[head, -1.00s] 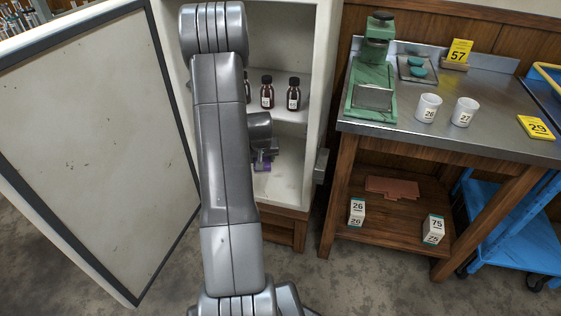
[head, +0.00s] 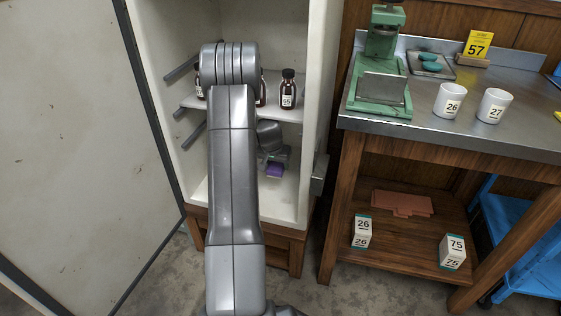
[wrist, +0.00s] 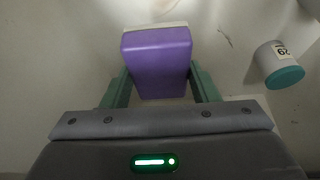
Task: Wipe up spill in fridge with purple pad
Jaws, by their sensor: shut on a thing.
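The fridge (head: 325,70) stands open, with its door (head: 65,120) swung out to the left. My gripper (head: 274,158) is inside the lower compartment, below the shelf. It is shut on the purple pad (head: 274,170), a block with a pale far edge. In the wrist view, the purple pad (wrist: 157,62) sits between the green fingers of my gripper (wrist: 161,88), over a pale surface. I cannot tell whether the pad touches that surface. No clear spill shows; the pad or arm may hide it.
Dark bottles (head: 287,90) stand on the fridge shelf (head: 270,112) above. Rails line the left inner wall. A steel-topped workbench (head: 440,125) is close on the right.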

